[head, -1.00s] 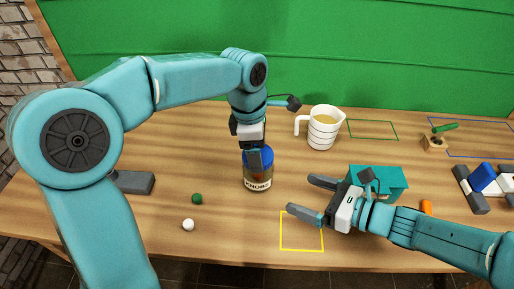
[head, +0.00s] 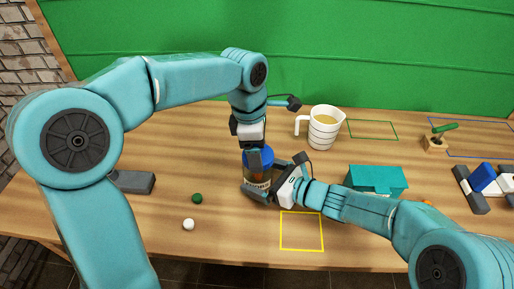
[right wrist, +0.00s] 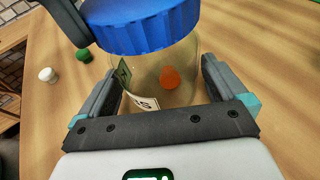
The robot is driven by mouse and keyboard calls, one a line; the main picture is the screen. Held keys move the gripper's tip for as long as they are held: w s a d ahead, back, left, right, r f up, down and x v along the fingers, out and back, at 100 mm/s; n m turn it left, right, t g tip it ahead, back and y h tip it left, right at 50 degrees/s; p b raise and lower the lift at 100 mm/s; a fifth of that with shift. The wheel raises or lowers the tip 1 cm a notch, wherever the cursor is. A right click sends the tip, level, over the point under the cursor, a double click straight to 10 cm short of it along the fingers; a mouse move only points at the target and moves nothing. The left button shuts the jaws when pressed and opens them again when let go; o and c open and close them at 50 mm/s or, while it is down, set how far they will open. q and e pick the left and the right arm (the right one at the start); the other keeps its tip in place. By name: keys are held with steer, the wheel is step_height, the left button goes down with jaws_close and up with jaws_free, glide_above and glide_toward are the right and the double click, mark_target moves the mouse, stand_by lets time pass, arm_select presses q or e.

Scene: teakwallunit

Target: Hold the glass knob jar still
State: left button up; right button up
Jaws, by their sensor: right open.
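The glass knob jar (head: 262,174) stands upright on the table, with a blue lid (head: 267,155) and a label. In the right wrist view the clear jar (right wrist: 185,90) holds an orange thing (right wrist: 170,77) under the ribbed blue lid (right wrist: 140,25). My right gripper (head: 262,183) is open around the jar's body; in the wrist view one finger is on each side, with a gap visible at the right. My left gripper (head: 254,158) points down at the lid from above; its fingers overlap the lid, and I cannot tell whether they grip it.
A white jug (head: 323,130) stands behind the jar. A teal box (head: 377,180) is right of it, near my right arm. A yellow outline (head: 302,248) marks the table's front.

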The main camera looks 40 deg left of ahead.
steer(key=shift+a+f, duration=0.1)
steer(key=shift+a, duration=0.15)
steer(key=c, duration=0.5)
steer(key=o, duration=0.5)
steer(key=c, duration=0.5)
stand_by(0.8)
